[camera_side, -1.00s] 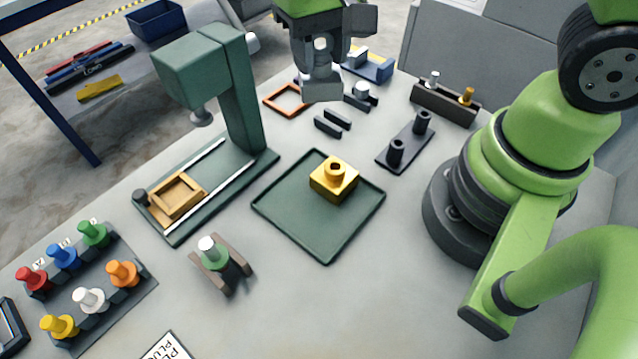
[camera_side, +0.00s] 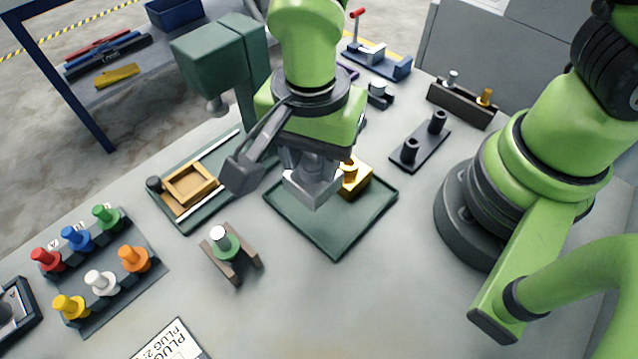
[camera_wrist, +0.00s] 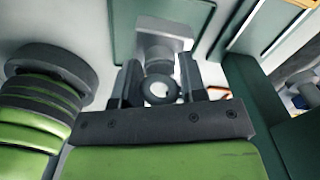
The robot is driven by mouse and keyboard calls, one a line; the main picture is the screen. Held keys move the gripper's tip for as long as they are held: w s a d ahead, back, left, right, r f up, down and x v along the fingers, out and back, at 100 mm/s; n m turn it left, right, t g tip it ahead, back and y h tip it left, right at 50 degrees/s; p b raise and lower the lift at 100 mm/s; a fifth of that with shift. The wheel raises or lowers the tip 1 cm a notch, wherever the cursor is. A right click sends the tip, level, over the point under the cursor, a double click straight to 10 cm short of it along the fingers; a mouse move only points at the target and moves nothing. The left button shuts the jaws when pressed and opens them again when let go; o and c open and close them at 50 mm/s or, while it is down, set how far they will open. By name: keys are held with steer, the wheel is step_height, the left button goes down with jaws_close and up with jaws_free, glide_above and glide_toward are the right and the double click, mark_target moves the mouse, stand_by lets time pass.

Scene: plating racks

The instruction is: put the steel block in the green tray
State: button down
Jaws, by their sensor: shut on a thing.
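The steel block (camera_side: 313,189) is light grey with a round knob on top. My gripper (camera_side: 315,163) is shut on it by the knob. In the wrist view the block (camera_wrist: 160,42) shows beyond the fingers of my gripper (camera_wrist: 160,84), with the knob between them. The green tray (camera_side: 335,244) lies flat on the table, and the block appears over its left part. I cannot tell the exact gap beneath the block. A yellow block (camera_side: 358,184) with a knob sits in the tray, just right of the steel block and partly hidden by it.
A green press (camera_side: 220,60) with a wooden frame (camera_side: 188,188) on its base stands left of the tray. A brown cradle (camera_side: 232,262) with a green plug is at front left. A dark two-post rack (camera_side: 421,145) is behind right. The tray's front part is bare.

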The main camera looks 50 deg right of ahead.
mark_target(313, 188)
steer(key=shift+f, duration=3.05)
steer(key=shift+f, duration=0.15)
steer(key=c, duration=0.7)
jaws_free()
